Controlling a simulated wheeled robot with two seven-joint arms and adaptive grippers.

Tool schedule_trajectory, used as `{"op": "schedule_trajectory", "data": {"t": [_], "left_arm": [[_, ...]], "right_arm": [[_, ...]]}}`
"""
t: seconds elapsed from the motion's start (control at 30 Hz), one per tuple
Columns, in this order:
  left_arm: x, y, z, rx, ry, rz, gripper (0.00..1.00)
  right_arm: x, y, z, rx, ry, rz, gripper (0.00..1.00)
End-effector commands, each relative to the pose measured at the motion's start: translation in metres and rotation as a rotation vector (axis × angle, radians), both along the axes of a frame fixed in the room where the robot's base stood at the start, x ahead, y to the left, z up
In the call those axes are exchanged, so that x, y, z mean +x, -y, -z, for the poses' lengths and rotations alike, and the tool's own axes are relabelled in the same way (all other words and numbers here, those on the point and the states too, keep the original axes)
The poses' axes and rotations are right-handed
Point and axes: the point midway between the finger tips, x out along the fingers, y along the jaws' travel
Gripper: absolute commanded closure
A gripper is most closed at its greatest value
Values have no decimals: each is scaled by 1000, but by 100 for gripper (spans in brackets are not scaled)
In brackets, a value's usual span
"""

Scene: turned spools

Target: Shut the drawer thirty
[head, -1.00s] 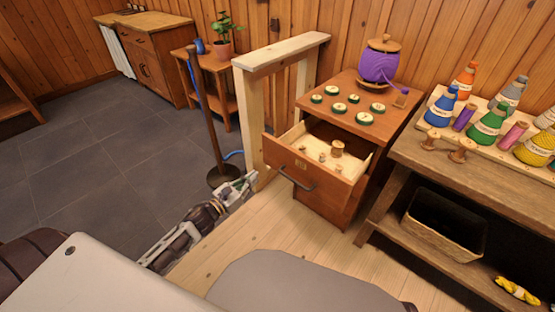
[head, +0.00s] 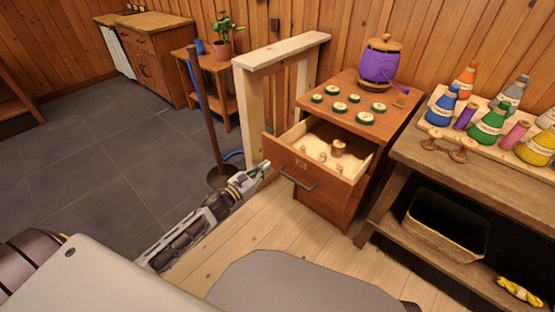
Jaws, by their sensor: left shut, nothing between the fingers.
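The drawer (head: 312,178) is the open top drawer of a small wooden cabinet (head: 328,206). Its front has a dark bar handle and a small number plate too small to read surely. Several wooden spools (head: 338,148) stand inside it. My left gripper (head: 265,167) is shut and empty. Its tip is by the left end of the drawer front, near the foot of the pale wooden frame; I cannot tell whether it touches the front. My right gripper is not in view.
A pale wooden frame (head: 250,120) stands left of the cabinet. Green-rimmed discs and a purple yarn jar (head: 379,65) sit on the cabinet top. A bench (head: 470,170) with coloured cones and a dark basket (head: 445,225) stands at right. A grey stool-like surface (head: 290,282) is in front.

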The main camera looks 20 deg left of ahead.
Motion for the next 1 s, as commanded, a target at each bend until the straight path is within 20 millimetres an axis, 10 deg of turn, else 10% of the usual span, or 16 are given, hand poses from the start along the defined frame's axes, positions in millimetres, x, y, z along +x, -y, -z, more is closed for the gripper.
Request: {"op": "schedule_trajectory", "data": {"t": [1.0], "left_arm": [[66, 23, 0, 2, 1, 0, 100]], "right_arm": [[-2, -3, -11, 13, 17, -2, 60]]}}
